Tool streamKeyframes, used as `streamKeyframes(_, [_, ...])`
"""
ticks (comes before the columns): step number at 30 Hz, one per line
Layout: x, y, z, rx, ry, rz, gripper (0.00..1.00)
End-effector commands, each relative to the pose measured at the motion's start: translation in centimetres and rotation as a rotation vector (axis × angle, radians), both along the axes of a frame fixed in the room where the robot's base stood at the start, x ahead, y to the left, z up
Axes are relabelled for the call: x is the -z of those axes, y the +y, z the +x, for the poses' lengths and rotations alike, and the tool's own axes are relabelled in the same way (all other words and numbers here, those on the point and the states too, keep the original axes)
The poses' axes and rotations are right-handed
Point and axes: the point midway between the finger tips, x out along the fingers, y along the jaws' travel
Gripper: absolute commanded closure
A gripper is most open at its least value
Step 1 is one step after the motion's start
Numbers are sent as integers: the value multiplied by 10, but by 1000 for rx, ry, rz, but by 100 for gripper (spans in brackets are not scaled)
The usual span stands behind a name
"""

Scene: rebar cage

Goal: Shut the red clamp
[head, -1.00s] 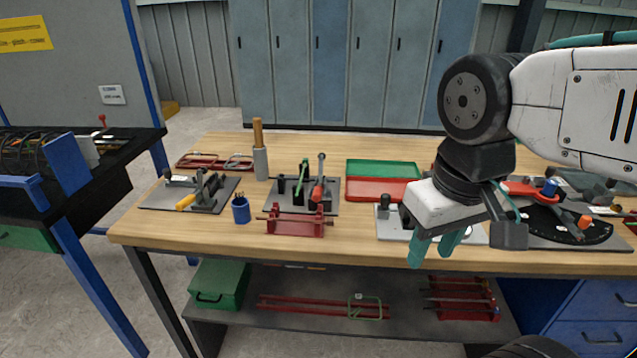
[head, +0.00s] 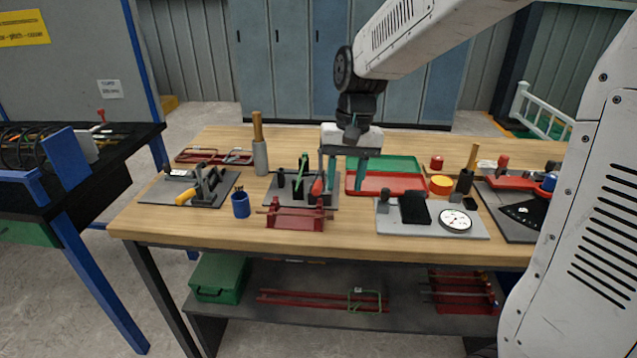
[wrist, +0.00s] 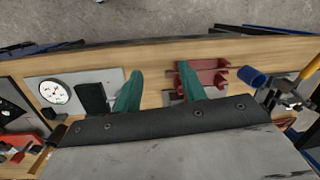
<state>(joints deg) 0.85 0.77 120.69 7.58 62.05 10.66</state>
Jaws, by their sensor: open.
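The red clamp (head: 317,187) stands on a small dark grey plate (head: 328,206) at the middle of the bench, beside a clamp with a green handle (head: 302,170). Only its red part shows clearly in the head view; the rest is hidden behind my gripper. My gripper (head: 345,188) points down with its two teal fingers apart and nothing between them. In the head view its left finger overlaps the clamp's right side; I cannot tell whether they touch. In the wrist view my gripper (wrist: 159,82) is also open, and the red clamp cannot be made out.
A red rack (head: 296,216) stands in front of the plate; it also shows in the wrist view (wrist: 204,74). A blue cup (head: 240,206) is to the left. A red tray (head: 400,183) and a plate with a dial gauge (head: 455,219) are to the right.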

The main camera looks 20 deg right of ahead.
Motion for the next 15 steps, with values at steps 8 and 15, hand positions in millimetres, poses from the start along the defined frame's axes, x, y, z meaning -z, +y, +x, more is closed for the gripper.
streamKeyframes(8, [-6,8,94,203,-112,53,59])
streamKeyframes(15, [19,13,95,233,-110,54,59])
